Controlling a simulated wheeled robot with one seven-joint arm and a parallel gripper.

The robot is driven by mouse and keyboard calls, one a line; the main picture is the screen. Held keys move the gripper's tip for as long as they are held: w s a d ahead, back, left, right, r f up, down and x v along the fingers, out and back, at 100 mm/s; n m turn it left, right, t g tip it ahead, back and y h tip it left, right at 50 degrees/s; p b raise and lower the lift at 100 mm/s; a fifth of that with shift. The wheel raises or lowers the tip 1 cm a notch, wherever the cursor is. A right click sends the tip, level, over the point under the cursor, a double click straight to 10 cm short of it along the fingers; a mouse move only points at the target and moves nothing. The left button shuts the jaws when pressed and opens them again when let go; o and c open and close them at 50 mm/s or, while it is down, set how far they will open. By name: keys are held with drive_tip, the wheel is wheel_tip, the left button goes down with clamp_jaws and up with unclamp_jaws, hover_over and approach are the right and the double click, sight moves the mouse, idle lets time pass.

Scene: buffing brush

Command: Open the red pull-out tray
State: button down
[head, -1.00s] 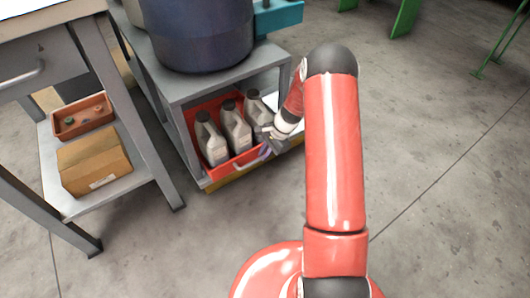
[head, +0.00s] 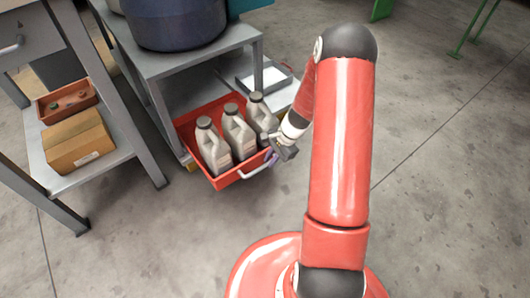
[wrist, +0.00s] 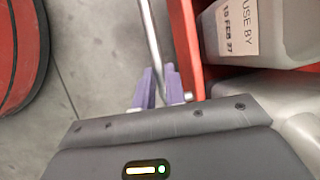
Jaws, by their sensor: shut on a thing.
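The red pull-out tray (head: 225,178) sticks out from under the grey metal stand and holds several grey bottles (head: 238,132) with dark caps. Its silver handle (head: 255,171) is on the front wall. My gripper (head: 270,158) is at the right part of this handle, its fingers partly hidden in the head view. In the wrist view the purple fingers (wrist: 157,88) are closed around the handle bar (wrist: 151,38). The red tray wall (wrist: 186,45) and a labelled bottle (wrist: 245,35) show to the right of them.
The grey stand (head: 180,62) carries a dark blue drum (head: 178,22). A workbench at left holds a cardboard box (head: 78,142) and a small red bin (head: 68,101) on its lower shelf. The concrete floor (head: 170,245) in front of the tray is clear.

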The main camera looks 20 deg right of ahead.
drive_tip(key=shift+s+d, duration=0.2)
drive_tip(key=shift+s, duration=0.3)
drive_tip(key=shift+s+d, duration=0.2)
drive_tip(key=shift+s, duration=0.3)
drive_tip(key=c, duration=1.5)
unclamp_jaws()
drive_tip(key=shift+o, duration=0.2)
drive_tip(key=p+v, duration=0.1)
drive_tip(key=v, duration=0.6)
drive_tip(key=shift+r+p, duration=0.3)
drive_tip(key=shift+r, duration=0.1)
drive_tip(key=shift+d, duration=0.1)
